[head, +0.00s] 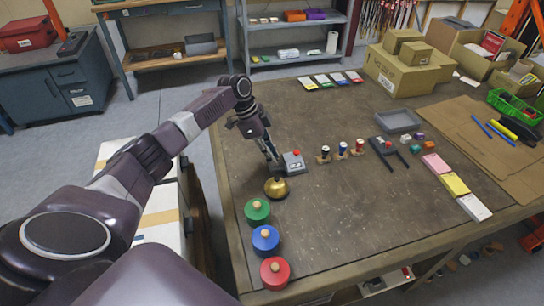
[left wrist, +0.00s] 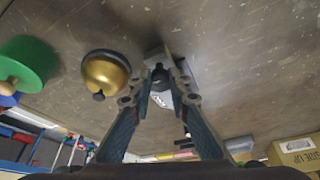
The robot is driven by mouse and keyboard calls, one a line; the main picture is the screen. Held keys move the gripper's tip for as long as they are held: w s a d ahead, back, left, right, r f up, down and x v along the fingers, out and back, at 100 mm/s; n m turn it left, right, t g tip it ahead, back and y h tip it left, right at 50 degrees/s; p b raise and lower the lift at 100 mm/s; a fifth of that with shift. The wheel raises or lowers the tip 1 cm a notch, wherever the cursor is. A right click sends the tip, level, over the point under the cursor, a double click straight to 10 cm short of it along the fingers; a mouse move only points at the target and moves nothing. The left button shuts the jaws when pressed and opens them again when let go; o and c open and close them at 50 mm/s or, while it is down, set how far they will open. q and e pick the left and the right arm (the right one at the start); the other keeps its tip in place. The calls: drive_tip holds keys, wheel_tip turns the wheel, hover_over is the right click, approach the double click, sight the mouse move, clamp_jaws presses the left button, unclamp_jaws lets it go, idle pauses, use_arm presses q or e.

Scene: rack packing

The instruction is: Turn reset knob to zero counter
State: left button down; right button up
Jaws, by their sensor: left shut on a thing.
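The counter (head: 294,162) is a small grey box with a red button on top and a dark display on its front. It stands on the table near the left edge, and part of it shows in the left wrist view (left wrist: 156,54). Its dark reset knob (left wrist: 160,77) is between my fingertips; in the head view the gripper hides it. My left gripper (head: 276,166) reaches down at the counter's left side. In the left wrist view the gripper (left wrist: 160,88) is shut on the knob. My right gripper is in neither view.
A brass bell (head: 277,188) stands close in front of my left gripper. Green (head: 257,211), blue (head: 265,240) and red (head: 275,272) round pieces line the table's left edge. The table's front middle (head: 370,215) is clear.

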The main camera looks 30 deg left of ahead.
use_arm(q)
drive_tip(key=c, duration=2.1)
unclamp_jaws()
drive_tip(key=v, duration=1.2)
